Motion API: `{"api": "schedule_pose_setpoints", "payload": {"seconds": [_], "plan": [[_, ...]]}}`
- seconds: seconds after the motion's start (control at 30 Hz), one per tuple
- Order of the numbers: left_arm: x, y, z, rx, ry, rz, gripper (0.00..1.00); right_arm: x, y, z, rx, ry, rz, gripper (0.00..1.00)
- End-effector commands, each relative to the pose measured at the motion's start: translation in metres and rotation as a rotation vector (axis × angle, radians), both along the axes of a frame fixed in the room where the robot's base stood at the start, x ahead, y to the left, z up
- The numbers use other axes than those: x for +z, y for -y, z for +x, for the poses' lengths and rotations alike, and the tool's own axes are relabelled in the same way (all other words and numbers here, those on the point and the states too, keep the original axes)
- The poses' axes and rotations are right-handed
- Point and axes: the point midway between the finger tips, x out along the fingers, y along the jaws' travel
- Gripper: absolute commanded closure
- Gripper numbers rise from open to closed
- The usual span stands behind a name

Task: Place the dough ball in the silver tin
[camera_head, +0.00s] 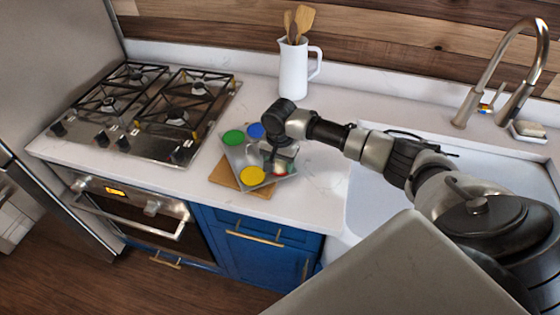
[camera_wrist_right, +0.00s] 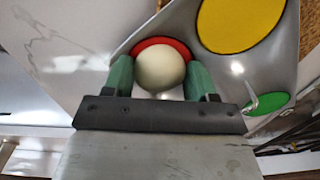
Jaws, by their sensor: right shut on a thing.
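The silver tin (camera_head: 241,156) lies on a wooden board on the counter. It has round green (camera_head: 233,137), blue (camera_head: 255,131), yellow (camera_head: 252,176) and red wells. My right gripper (camera_head: 274,166) is over the tin's right side, by the red well. In the right wrist view the pale dough ball (camera_wrist_right: 161,68) is between the green fingers of my right gripper (camera_wrist_right: 160,80), which is shut on it. The red well (camera_wrist_right: 150,45) shows behind the ball and is partly hidden by it. I cannot tell whether the ball touches the tin. My left gripper is not in view.
The wooden board (camera_head: 226,175) sticks out under the tin near the counter's front edge. A gas hob (camera_head: 150,105) is to the left. A white jug (camera_head: 293,70) with wooden utensils stands behind. The sink (camera_head: 375,190) and tap (camera_head: 500,85) are to the right.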

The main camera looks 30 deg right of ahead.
Motion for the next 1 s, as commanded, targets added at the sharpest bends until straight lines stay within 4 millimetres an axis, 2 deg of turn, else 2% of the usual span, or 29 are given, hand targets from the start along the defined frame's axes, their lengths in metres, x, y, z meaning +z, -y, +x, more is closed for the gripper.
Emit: {"api": "schedule_pose_setpoints", "payload": {"seconds": [0.03, 0.3, 0.33, 0.5, 0.83, 1.0], "plan": [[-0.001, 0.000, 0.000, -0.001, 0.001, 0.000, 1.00, -0.013, -0.003, -0.007, 0.004, -0.024, -0.001, 0.66], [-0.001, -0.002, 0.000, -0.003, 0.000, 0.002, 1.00, -0.020, -0.004, -0.007, 0.004, -0.025, 0.002, 0.66], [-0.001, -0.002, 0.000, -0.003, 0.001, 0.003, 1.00, -0.021, -0.004, -0.007, 0.004, -0.025, 0.002, 0.40], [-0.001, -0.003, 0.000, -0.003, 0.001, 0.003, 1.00, -0.021, -0.004, -0.007, 0.004, -0.025, 0.003, 0.17], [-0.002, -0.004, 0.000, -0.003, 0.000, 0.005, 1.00, -0.020, -0.004, -0.007, 0.004, -0.026, 0.001, 0.17], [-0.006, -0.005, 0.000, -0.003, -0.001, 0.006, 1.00, -0.003, -0.002, -0.007, 0.002, -0.026, 0.000, 0.17]]}}
